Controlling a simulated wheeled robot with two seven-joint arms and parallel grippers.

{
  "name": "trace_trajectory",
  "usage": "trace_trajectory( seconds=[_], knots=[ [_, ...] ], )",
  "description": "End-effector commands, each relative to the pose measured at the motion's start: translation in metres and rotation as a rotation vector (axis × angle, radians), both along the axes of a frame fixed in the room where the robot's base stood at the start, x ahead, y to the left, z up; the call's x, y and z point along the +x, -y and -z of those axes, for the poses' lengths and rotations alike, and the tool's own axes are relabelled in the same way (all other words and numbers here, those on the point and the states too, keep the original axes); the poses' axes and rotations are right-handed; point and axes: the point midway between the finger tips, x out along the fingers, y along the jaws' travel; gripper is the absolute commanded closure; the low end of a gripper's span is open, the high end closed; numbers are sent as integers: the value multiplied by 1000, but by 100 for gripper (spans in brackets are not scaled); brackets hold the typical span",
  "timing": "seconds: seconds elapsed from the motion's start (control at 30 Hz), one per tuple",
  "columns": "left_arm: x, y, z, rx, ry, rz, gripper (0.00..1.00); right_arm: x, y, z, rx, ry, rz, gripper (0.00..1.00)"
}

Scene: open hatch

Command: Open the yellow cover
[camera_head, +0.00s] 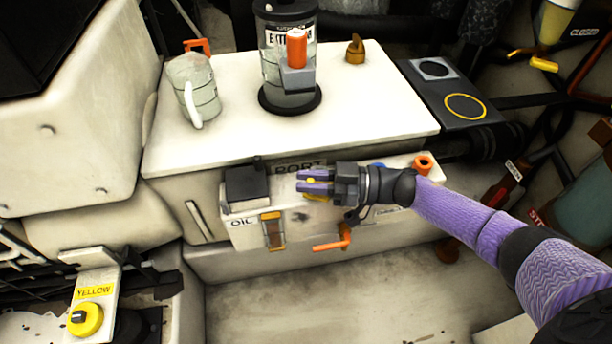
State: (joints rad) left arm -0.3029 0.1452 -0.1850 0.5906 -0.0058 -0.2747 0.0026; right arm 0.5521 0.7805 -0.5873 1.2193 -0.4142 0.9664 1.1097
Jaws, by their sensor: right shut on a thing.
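A yellow cover (318,197) sits on the white front panel below the word PORT. Only small yellow parts of it show between and below my fingers; the rest is hidden. My right gripper (313,182) comes in from the right and is shut on the yellow cover, its purple fingers pointing left. I cannot tell how far the cover is turned or raised. My left gripper is not in view.
The white panel (255,232) also carries a black box (246,186), an OIL gauge (272,229) and an orange handle (331,244). On the white top stand a jug (194,88) and a clear canister (288,75). A yellow knob (86,319) labelled YELLOW sits at lower left.

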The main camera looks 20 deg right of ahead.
Motion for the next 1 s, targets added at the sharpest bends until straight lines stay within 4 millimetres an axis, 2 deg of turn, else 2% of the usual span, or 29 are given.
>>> trace_trajectory(
  seconds=[0.1, 0.4, 0.73, 1.0],
  knots=[
    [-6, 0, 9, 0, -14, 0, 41, -4, 1, 5, -3, -3, -80, 100],
    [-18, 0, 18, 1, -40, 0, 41, -13, 2, 3, -2, -2, -222, 100],
    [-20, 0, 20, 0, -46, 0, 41, -16, 2, 1, -1, -2, -273, 100],
    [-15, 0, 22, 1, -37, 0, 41, -16, 2, 1, -1, -1, -275, 100]
  ],
)
